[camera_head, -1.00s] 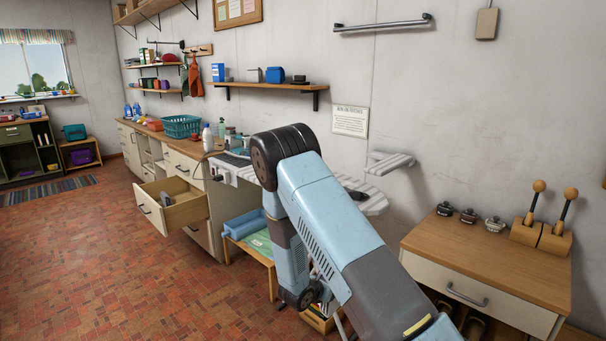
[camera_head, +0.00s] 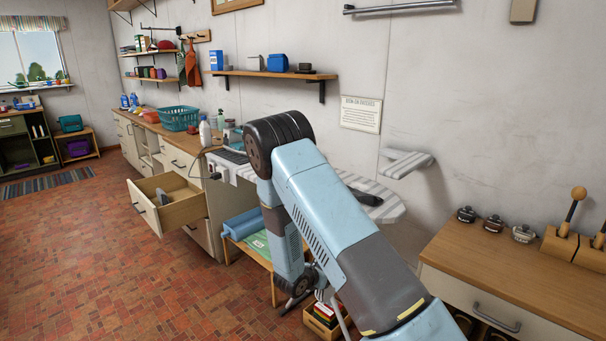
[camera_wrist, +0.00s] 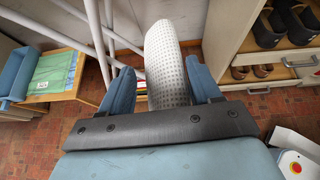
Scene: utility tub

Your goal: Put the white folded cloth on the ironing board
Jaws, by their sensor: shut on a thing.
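The white folded cloth (camera_wrist: 166,62), pale with a fine dotted texture, shows between the two blue fingers of my gripper (camera_wrist: 162,92) in the wrist view. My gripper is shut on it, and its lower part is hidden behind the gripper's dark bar. In the head view my arm hides the gripper and the cloth. The ironing board (camera_head: 392,208), striped white and grey, stands by the wall behind my arm, which covers much of it. A dark iron-like object (camera_head: 366,197) lies on its right part. White legs (camera_wrist: 97,42), apparently the board's, show in the wrist view.
A small striped board (camera_head: 406,163) juts from the wall. A wooden-topped cabinet (camera_head: 470,262) stands at right; shoes (camera_wrist: 262,32) sit on shelves in the wrist view. An open drawer (camera_head: 168,207) sticks out at left. A low bench (camera_wrist: 58,80) holds blue and green items.

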